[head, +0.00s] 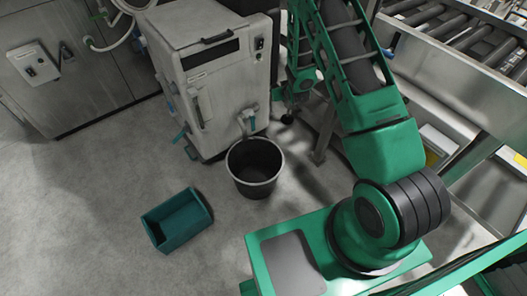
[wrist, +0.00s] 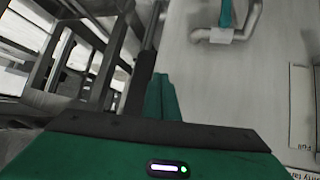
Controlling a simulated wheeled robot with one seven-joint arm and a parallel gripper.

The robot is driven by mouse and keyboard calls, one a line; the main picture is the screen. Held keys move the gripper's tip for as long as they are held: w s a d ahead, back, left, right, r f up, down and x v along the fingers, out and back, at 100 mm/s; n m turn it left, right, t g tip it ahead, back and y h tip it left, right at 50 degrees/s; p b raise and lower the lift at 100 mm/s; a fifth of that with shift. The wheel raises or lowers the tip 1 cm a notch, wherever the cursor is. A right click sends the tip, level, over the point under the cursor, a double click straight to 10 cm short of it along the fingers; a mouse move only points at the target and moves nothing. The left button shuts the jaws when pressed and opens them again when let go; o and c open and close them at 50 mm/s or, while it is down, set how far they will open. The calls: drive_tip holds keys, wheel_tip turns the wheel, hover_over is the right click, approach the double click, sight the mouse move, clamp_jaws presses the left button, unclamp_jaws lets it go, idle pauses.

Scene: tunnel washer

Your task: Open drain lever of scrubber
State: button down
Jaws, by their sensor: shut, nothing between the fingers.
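The scrubber (head: 215,75) is a pale cabinet at the top middle of the head view. A grey outlet pipe (head: 246,122) sticks out low on its right side, above a dark bucket. In the wrist view a pale pipe (wrist: 240,34) on a light panel carries a teal lever (wrist: 226,14), cut off by the top edge. I cannot tell the lever's setting. My gripper (wrist: 160,78) is shut and empty, to the left of and apart from the lever in the wrist view. In the head view my gripper is beside the scrubber's right side, partly hidden by my arm.
The dark bucket (head: 255,165) stands on the floor by the scrubber. A teal bin (head: 177,218) lies in front. More teal handles (head: 180,134) are on the scrubber's left side. A roller conveyor (head: 450,30) with metal legs is at the right. The floor at left is clear.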

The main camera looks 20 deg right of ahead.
drive_tip(key=a+f+t, duration=0.1)
drive_tip(key=a+f, duration=0.2)
drive_tip(key=f, duration=0.3)
drive_tip(key=n+t+y, duration=0.1)
drive_tip(key=t+y, duration=0.1)
approach(253, 124)
drive_tip(key=w+d+r, duration=0.3)
drive_tip(key=d+r, duration=0.1)
drive_tip(key=r, duration=0.1)
drive_tip(key=s+a+f+t+y, duration=0.2)
drive_tip(key=s+a+f, duration=0.2)
drive_tip(key=s+f, duration=0.65)
drive_tip(key=x, duration=1.4)
drive_tip(key=shift+w+r+n, duration=0.25)
drive_tip(key=shift+n, duration=0.05)
drive_tip(key=shift+d, duration=0.2)
drive_tip(key=shift+w+d, duration=0.25)
drive_tip(key=shift+d, duration=0.5)
drive_tip(key=shift+w+d, duration=0.25)
drive_tip(key=shift+d, duration=0.45)
